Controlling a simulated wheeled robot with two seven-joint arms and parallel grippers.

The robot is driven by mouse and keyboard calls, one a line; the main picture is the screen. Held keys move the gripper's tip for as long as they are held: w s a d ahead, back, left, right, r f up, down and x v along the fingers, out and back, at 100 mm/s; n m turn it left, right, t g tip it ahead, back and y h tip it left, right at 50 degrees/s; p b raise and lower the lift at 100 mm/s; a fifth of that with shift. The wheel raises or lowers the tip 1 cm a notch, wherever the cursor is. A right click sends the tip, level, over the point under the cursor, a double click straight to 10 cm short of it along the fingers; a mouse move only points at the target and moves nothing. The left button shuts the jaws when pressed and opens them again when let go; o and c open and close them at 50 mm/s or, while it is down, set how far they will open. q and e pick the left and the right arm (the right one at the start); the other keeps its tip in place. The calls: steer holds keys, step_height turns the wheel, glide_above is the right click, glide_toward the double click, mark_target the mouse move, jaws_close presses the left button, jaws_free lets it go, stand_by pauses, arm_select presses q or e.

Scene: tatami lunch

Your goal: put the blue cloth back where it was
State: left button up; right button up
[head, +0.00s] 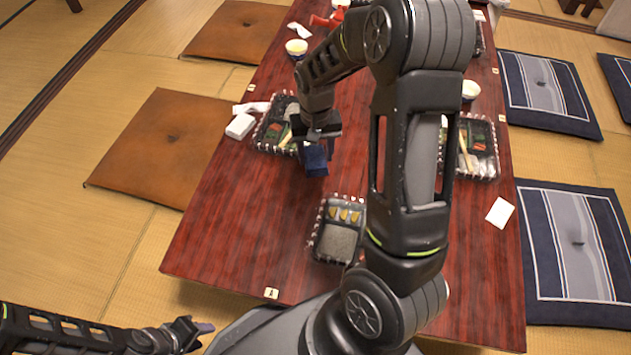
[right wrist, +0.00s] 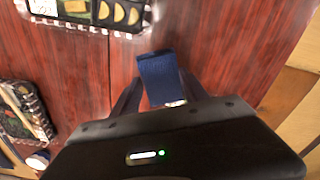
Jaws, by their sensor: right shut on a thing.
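The blue cloth (head: 315,161) is a small dark blue folded bundle. My right gripper (head: 316,142) is shut on it above the red-brown table (head: 225,215), left of the table's middle, near a bento tray. In the right wrist view the cloth (right wrist: 158,76) sits between the fingers of my right gripper (right wrist: 160,98), with table surface behind it. My left gripper (head: 196,330) is low at the left, off the table's front edge, and I cannot tell whether it is open.
Bento trays stand at the left (head: 270,138), front (head: 336,242) and right (head: 478,160) of the table. A white box (head: 240,126), a white card (head: 500,212) and a bowl (head: 296,47) also lie there. My right arm hides the table's centre. Bare table shows at front left.

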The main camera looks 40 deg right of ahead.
step_height(320, 180, down, 6)
steer(key=shift+r+b, duration=0.15)
steer(key=shift+b, duration=0.8)
steer(key=shift+f+b, duration=0.75)
steer(key=shift+f, duration=1.1)
steer(key=shift+f, duration=0.15)
steer(key=o, duration=1.6)
step_height(320, 180, up, 12)
steer(key=p, duration=0.4)
steer(key=shift+f+p, duration=0.25)
steer(key=shift+p, duration=0.1)
steer(key=shift+r, duration=0.4)
